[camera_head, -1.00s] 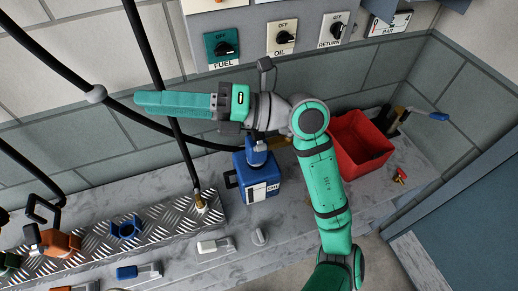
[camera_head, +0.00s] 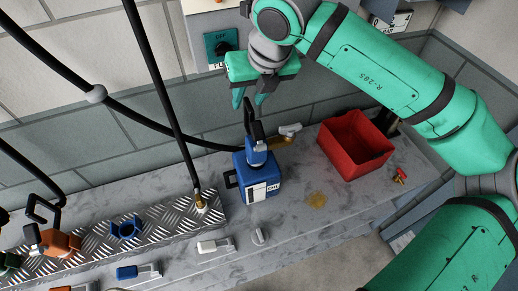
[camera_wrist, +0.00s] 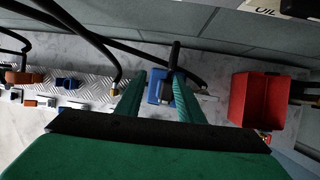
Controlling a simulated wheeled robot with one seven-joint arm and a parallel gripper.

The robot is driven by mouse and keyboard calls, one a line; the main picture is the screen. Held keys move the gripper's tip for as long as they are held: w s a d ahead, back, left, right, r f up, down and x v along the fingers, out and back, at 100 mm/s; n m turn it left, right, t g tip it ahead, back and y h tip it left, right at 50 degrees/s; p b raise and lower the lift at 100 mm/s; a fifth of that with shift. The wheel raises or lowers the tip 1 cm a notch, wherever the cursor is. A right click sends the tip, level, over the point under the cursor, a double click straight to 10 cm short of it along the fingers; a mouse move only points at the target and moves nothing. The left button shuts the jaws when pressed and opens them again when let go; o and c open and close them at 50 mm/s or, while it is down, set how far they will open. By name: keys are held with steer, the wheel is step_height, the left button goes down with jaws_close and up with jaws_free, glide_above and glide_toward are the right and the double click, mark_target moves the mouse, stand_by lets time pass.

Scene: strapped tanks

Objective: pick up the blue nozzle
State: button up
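The blue nozzle (camera_head: 257,153) stands upright in the top of a blue can (camera_head: 259,187), with its dark handle (camera_head: 250,118) pointing up. My gripper (camera_head: 250,100) is open and empty, pointing down, with its fingers just above the handle in the head view. In the wrist view, the dark part of the nozzle (camera_wrist: 173,56) appears between my two green fingers (camera_wrist: 158,92), toward the right one. The blue can (camera_wrist: 153,88) is partly hidden behind the fingers there. I cannot tell the exact depth between fingertips and handle.
A red bin (camera_head: 350,150) stands right of the can, near a brass-coloured fitting (camera_head: 284,138) and a small red valve (camera_head: 400,176). A black hose (camera_head: 166,100) hangs left of the can.

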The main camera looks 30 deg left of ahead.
mark_target(252, 111)
steer(key=shift+w+d+r+t+h, duration=0.1)
steer(key=shift+w+d+t+h, duration=0.2)
steer(key=shift+w+d, duration=0.4)
steer(key=x, duration=1)
steer(key=shift+f, duration=0.35)
steer(key=shift+c, duration=0.6)
jaws_close()
steer(key=shift+r, duration=0.1)
